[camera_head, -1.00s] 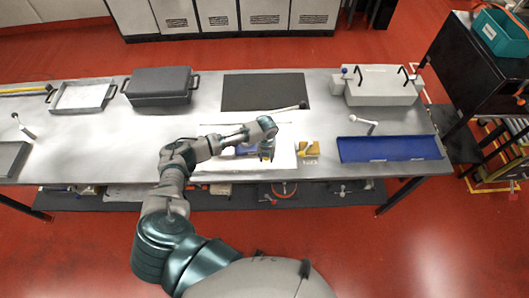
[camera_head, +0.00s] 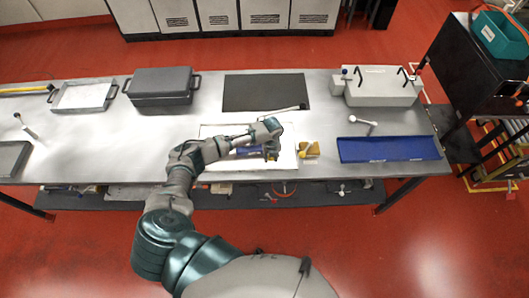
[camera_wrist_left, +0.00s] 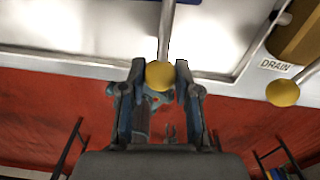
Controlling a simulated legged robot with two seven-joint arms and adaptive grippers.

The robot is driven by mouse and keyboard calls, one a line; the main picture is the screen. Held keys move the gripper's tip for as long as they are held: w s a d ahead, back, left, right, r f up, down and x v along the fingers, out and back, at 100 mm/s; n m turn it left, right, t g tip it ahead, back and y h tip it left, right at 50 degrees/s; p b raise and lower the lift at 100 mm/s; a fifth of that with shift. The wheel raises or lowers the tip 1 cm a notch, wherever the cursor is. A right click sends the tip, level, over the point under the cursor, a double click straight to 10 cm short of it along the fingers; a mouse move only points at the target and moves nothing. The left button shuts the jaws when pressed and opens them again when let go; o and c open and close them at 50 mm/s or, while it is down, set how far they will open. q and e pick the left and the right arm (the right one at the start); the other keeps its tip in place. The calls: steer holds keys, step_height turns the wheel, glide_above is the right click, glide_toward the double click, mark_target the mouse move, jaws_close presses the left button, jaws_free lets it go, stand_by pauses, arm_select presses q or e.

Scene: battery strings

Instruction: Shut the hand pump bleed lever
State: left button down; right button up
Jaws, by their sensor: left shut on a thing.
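In the left wrist view a grey lever rod with a yellow ball knob (camera_wrist_left: 160,75) comes down from the pump side. My left gripper (camera_wrist_left: 156,72) is shut on this lever, with the knob between its two fingertips. In the head view my left gripper (camera_head: 272,152) is over the right part of the white tray, beside the blue hand pump (camera_head: 245,151). The pump is mostly hidden by my arm. I cannot tell from the frames how far the lever is turned. My right gripper is not in view.
A yellow block (camera_head: 309,149) stands just right of my gripper. In the wrist view a second yellow knob (camera_wrist_left: 283,92) is near a DRAIN label (camera_wrist_left: 275,65). A blue tray (camera_head: 390,149) is further right.

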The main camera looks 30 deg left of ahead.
arm_select(q)
steer(key=shift+w+d+n, duration=0.3)
steer(key=shift+d+n, duration=0.1)
steer(key=shift+n, duration=0.3)
steer(key=shift+w+d+n+p, duration=0.1)
steer(key=shift+n+p, duration=0.2)
steer(key=shift+p, duration=0.05)
steer(key=shift+w+d, duration=0.1)
steer(key=shift+w+d+n, duration=0.2)
steer(key=shift+n, duration=0.4)
steer(key=shift+w+d+n, duration=0.25)
steer(key=shift+w+n, duration=0.1)
steer(key=shift+n, duration=0.35)
steer(key=shift+w+d+n+p, duration=0.2)
steer(key=shift+w+n+p, duration=0.15)
steer(key=shift+n, duration=0.15)
steer(key=shift+w+d+n, duration=0.15)
steer(key=shift+w+n, duration=0.25)
steer(key=shift+n, duration=0.3)
